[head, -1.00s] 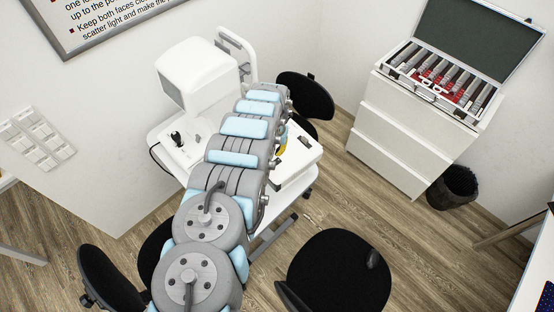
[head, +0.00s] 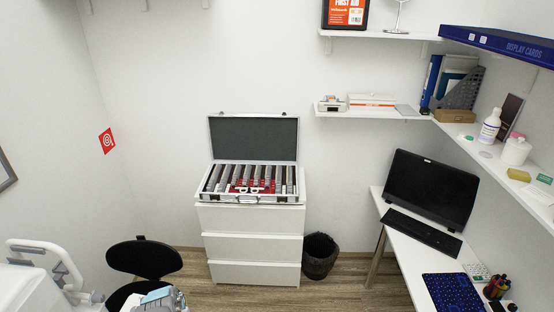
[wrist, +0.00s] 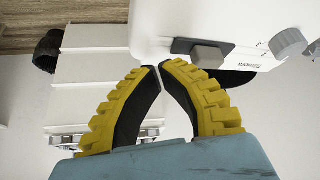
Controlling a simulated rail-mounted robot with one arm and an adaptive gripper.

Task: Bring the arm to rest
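In the wrist view, my gripper (wrist: 158,67) has two yellow fingers with black inner pads. The fingertips lean together and almost meet, with nothing seen between them. A white machine (wrist: 215,25) with a grey knob fills the top right of that view, close behind the fingertips; I cannot tell the exact distance. In the head view only a small piece of my arm shows at the bottom edge, beside the black chair, and my gripper is out of that view.
The head view shows a white drawer cabinet (head: 252,245) bearing an open lens case (head: 254,140), a black bin (head: 319,256), a black chair (head: 144,258), and a desk (head: 400,262) with a monitor (head: 431,190). Part of a white machine (head: 30,290) stands at lower left. Wall shelves (head: 375,114) hold bottles and boxes.

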